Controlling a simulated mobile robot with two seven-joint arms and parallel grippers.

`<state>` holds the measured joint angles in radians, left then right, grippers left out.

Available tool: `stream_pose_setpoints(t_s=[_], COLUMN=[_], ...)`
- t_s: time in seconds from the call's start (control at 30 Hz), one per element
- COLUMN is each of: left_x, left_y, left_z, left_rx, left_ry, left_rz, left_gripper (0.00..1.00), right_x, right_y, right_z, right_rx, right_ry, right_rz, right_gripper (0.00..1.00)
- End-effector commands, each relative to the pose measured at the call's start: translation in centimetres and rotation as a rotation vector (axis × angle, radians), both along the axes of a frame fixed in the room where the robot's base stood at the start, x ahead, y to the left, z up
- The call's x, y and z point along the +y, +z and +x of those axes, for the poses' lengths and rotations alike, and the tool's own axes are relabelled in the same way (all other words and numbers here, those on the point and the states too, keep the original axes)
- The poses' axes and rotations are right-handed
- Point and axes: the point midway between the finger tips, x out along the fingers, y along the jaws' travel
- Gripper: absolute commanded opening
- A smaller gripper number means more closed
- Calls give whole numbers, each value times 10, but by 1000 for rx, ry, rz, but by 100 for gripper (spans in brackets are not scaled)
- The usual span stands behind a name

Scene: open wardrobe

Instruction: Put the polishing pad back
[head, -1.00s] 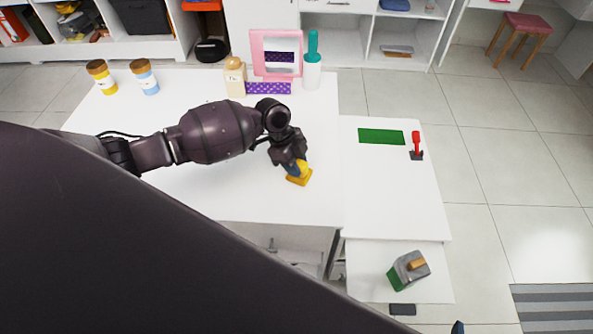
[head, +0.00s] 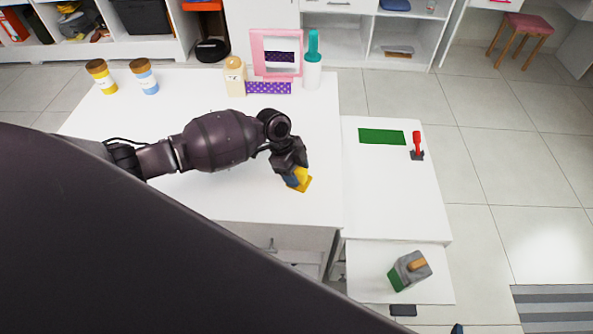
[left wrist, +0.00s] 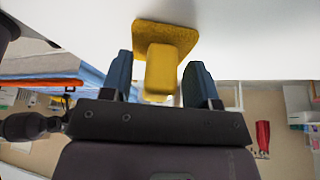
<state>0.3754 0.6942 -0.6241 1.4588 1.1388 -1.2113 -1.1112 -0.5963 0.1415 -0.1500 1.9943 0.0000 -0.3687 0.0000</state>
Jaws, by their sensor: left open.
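The yellow pad (head: 304,185), which I take for the polishing pad, is a flat square plate with a block-shaped grip. It is on the white table near its front right corner. In the left wrist view the pad (left wrist: 165,36) has its grip between the two dark blue fingers of my left gripper (left wrist: 160,80). The fingers are open, with a gap on each side of the grip. In the head view my left gripper (head: 294,178) partly hides the pad. A small dark blue tip at the bottom edge of the head view may be my right gripper (head: 457,329); its jaws are hidden.
A lower white surface (head: 390,200) adjoins on the right, bearing a green rectangle (head: 382,136) and a red-handled tool (head: 417,145). A grey and green block (head: 409,271) stands on a lower shelf. Bottles, a pink-framed mirror (head: 276,40) and jars line the table's back.

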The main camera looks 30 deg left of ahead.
Motion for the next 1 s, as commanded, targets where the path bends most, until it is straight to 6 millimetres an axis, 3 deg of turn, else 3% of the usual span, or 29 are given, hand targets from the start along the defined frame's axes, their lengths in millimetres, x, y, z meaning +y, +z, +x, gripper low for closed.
stream_pose_setpoints(t_s=[0.27, 0.7, 1.0], left_x=[7, 38, 46], left_y=[19, 93, 113], left_z=[0, -2, -3], left_rx=[-1, -2, 0], left_ry=[-1, -1, 0], left_rz=[1, 1, 0], left_gripper=[55, 55, 55], right_x=[0, -1, -1], right_y=[4, 0, 1], right_z=[3, -7, -6], right_rx=[-6, 17, 15], right_ry=[2, -4, -3], right_rz=[0, 0, -1], right_gripper=[100, 100, 100])
